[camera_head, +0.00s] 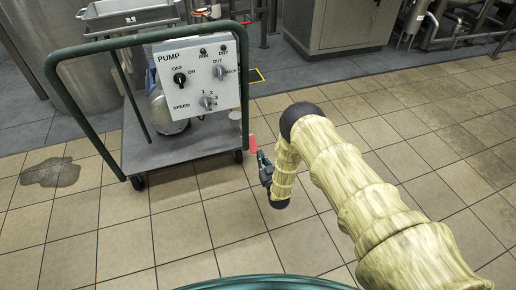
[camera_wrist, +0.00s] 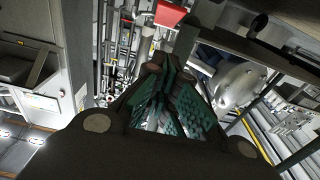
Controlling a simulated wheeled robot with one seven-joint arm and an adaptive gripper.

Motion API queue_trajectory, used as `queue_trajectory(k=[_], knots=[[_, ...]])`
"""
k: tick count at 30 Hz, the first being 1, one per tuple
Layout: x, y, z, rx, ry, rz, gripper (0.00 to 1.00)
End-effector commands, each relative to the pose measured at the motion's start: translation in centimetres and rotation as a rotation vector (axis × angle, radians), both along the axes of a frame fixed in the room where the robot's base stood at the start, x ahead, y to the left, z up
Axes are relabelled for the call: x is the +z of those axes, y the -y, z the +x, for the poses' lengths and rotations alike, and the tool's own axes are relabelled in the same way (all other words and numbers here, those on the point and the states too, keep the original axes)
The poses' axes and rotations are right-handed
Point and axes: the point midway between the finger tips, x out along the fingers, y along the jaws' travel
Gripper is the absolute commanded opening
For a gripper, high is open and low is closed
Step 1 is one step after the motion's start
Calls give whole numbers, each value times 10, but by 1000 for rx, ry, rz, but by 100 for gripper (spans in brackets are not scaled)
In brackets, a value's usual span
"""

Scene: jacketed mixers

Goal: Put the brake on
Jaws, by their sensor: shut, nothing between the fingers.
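The pump cart (camera_head: 200,150) has a grey deck, a green push handle and dark casters. A small flat red piece, which looks like the brake pedal (camera_head: 253,144), shows by the deck's right front corner. My gripper (camera_head: 261,158) is just below it in the head view, low beside the cart and pointing toward it. In the wrist view, my gripper (camera_wrist: 165,88) has its green-padded fingers shut and empty. The red pedal (camera_wrist: 172,13) shows beyond the fingertips at the top. I cannot tell whether they touch. The pedal's mount is not clear.
A white pump control box (camera_head: 197,75) with knobs stands above the deck. A front caster (camera_head: 138,182) is on the tiles. A dark wet patch (camera_head: 50,172) lies at the left. A grey cabinet (camera_head: 340,22) stands behind. The tiled floor in front is clear.

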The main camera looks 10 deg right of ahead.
Motion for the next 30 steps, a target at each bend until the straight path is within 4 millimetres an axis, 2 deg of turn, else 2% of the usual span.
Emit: queue_trajectory(k=[3,9,30], knots=[[-1,4,-17,-1,-2,0,0],[-4,8,-33,-1,0,0,0],[-7,10,-39,-4,-13,-1,0]])
